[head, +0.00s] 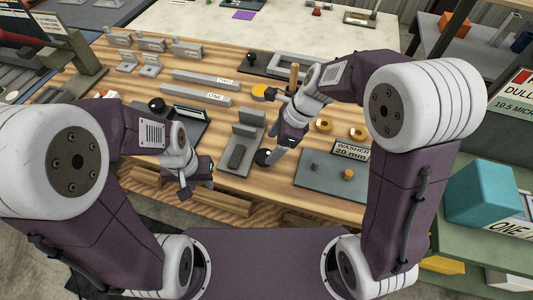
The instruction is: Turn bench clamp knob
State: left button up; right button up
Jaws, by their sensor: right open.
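The bench clamp (250,118) is a grey metal block with an upright jaw and a flat base, standing near the front edge of the wooden bench. A dark block lies on its base. Its round black knob (262,158) sits at the right side of the base. My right gripper (272,156) is open, pointing down at the knob, with its tips beside or around it; I cannot tell whether they touch. My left gripper (187,194) hangs in front of the bench edge, left of the clamp, with nothing visible in it; its fingers are too small to read.
Grey bars (195,95) lie behind. Yellow washers (324,125) and a grey plate (325,178) with a washer sign are to the right. A teal box (483,192) stands far right.

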aim_at(264, 156)
jog(key=b+x, duration=0.1)
jog(key=x, duration=0.3)
jog(key=shift+s+a+f, duration=0.1)
jog(key=shift+f, duration=0.3)
jog(key=shift+a+f, duration=0.1)
jog(key=shift+f, duration=0.2)
